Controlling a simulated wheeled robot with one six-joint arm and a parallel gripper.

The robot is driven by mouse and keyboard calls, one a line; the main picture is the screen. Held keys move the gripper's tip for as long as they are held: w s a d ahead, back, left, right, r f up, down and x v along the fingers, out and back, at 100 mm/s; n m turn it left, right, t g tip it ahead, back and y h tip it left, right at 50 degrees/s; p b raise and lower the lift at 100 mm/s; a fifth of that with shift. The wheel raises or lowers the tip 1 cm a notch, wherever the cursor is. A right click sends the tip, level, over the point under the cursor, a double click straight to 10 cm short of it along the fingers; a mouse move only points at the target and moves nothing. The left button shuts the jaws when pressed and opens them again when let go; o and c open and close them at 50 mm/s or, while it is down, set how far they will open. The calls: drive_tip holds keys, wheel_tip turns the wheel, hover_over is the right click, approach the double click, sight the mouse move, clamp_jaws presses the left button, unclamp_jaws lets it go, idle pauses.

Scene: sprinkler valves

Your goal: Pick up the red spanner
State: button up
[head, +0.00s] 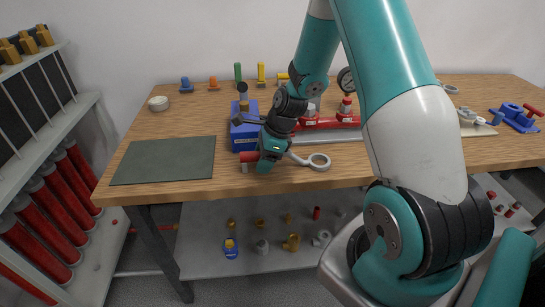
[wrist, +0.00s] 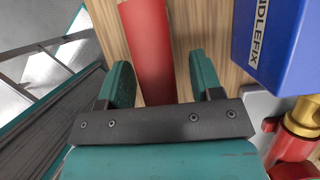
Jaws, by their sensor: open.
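The red spanner lies on the wooden table near its front edge. In the head view its red handle (head: 249,157) is partly hidden by my gripper (head: 262,166), and its grey ring end sticks out to the right. In the wrist view the red handle (wrist: 147,45) runs between the two teal fingers of my gripper (wrist: 160,78). The fingers are open, one on each side of the handle, with a visible gap on the right; the left finger is closer to it. I cannot tell how deep the fingers reach around it.
A blue box (head: 239,137) stands just behind the handle; it is close to the right finger in the wrist view (wrist: 275,45). A dark green mat (head: 165,161) lies to the left. A pipe with red fittings (head: 325,122) stands behind the spanner.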

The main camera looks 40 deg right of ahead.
clamp_jaws()
idle(0.4)
wheel_tip(320, 180, up, 20)
idle(0.4)
drive_tip(key=shift+p, duration=0.3)
wheel_tip(320, 180, up, 4)
drive_tip(key=p, duration=0.5)
drive_tip(key=shift+a, duration=0.1)
idle(0.6)
